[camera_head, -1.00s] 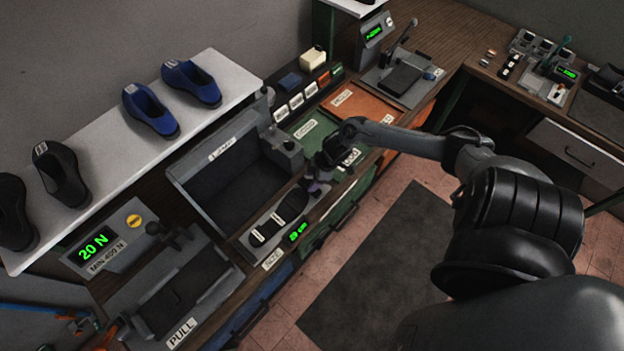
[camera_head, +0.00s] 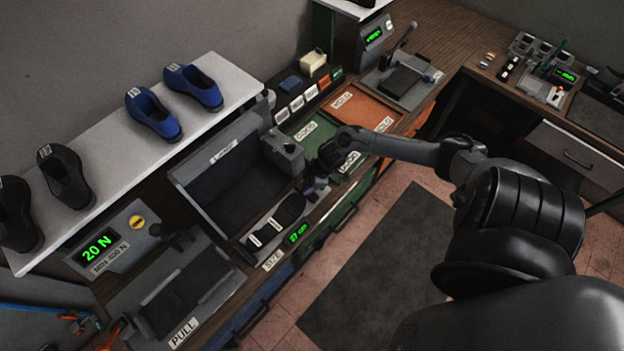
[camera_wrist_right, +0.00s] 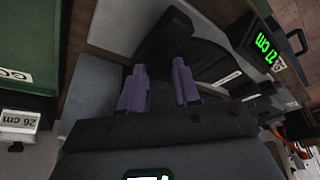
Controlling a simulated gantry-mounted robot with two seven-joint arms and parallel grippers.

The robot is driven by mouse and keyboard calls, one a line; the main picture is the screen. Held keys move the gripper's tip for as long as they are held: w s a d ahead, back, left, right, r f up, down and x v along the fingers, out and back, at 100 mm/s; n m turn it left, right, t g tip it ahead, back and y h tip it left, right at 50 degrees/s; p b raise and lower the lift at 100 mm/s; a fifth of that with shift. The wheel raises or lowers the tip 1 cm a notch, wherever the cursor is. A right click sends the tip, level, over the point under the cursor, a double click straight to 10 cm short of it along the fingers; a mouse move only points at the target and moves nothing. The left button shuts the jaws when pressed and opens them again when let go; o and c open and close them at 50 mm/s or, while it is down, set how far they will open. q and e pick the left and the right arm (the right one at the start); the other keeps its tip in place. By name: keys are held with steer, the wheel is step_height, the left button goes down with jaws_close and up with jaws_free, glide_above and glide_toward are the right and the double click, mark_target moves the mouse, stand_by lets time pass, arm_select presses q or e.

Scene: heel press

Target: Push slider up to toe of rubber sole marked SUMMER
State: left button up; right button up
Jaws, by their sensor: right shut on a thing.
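My right gripper (camera_head: 316,187) reaches down over the far end of the grey size gauge (camera_head: 250,251). In the right wrist view its two purple fingertips (camera_wrist_right: 158,85) are shut on the dark slider (camera_wrist_right: 168,35), which is partly hidden between them. A black rubber sole (camera_head: 289,211) lies on the gauge, on the near side of my gripper. White labels show along it, too small to read. The sole also shows in the right wrist view (camera_wrist_right: 207,62), close to the slider; whether they touch cannot be told. The gauge display (camera_wrist_right: 264,45) reads 27 cm. My left gripper is out of view.
A grey bin (camera_head: 185,185) stands behind the gauge. Green (camera_head: 308,126) and orange (camera_head: 367,112) labelled trays lie beyond my gripper. A press with a 20 N display (camera_head: 97,247) is at the near left. Shoes stand on the white shelf (camera_head: 215,115).

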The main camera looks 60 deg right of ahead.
steer(key=o, duration=0.8)
steer(key=shift+a, duration=0.35)
steer(key=shift+d, duration=0.15)
steer(key=shift+s+d+r, duration=0.1)
steer(key=shift+s+r, duration=0.05)
steer(key=shift+r, duration=0.3)
steer(key=v, duration=1)
steer(key=shift+p, duration=0.4)
steer(key=shift+f, duration=0.1)
